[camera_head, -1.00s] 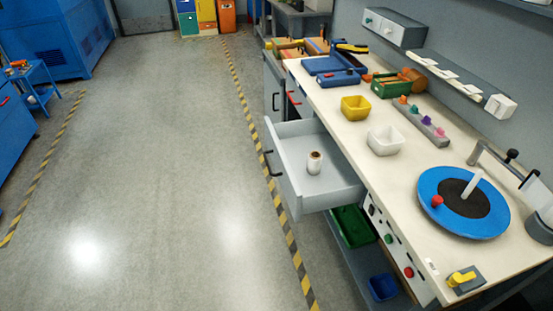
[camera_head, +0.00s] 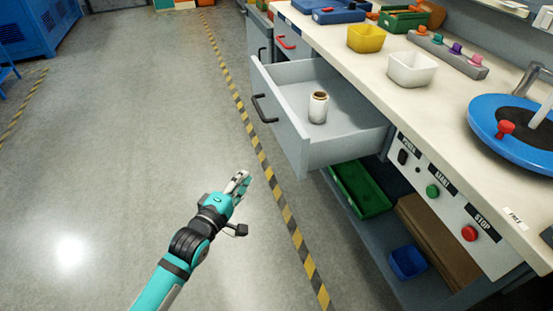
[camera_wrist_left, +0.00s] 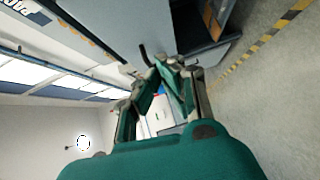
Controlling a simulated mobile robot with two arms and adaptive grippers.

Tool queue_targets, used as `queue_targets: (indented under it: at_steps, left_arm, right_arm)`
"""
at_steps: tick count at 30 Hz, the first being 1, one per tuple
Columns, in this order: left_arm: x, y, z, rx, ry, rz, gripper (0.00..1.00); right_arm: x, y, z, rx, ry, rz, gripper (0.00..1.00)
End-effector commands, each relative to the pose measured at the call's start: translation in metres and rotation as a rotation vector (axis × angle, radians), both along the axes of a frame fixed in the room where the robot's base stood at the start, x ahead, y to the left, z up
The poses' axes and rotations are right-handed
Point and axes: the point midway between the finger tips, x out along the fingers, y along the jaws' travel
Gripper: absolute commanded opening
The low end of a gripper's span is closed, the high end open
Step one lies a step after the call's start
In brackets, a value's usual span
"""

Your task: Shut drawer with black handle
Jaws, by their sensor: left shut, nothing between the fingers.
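The grey drawer (camera_head: 285,128) is pulled out from under the workbench. Its black handle (camera_head: 263,108) is on its front, facing left. A white spool (camera_head: 318,107) stands upright inside it. My left gripper (camera_head: 241,183) is shut and empty, over the floor in front of the drawer and lower in the picture than the handle, apart from it. In the left wrist view, the gripper fingers (camera_wrist_left: 173,66) show in front of a grey panel and a dark handle-like bar (camera_wrist_left: 145,54). My right gripper is not in view.
A drawer with a red handle (camera_head: 285,43) lies beyond the open one. A green bin (camera_head: 360,190) and a blue bin (camera_head: 408,262) stand on the shelf below. The workbench top (camera_head: 375,95) holds bins and a blue turntable. The floor to the left is clear.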

Motion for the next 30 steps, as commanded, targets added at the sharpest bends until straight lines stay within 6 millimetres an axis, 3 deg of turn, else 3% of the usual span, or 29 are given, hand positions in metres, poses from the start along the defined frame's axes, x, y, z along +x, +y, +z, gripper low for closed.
queue_targets:
  at_steps: [4,8,21,30]
  left_arm:
    - [-0.001,-0.009,0.019,-0.087,-0.024,-0.023,0.00]
    - [0.009,-0.015,0.023,-0.096,-0.026,-0.025,0.00]
    - [0.088,-0.055,0.021,-0.092,-0.026,-0.024,0.00]
    - [0.098,-0.089,0.021,-0.094,-0.024,-0.024,0.00]
  right_arm:
    - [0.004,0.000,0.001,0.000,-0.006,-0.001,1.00]
    - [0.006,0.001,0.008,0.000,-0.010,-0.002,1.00]
    - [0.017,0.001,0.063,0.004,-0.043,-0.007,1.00]
    - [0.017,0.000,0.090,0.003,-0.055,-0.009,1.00]
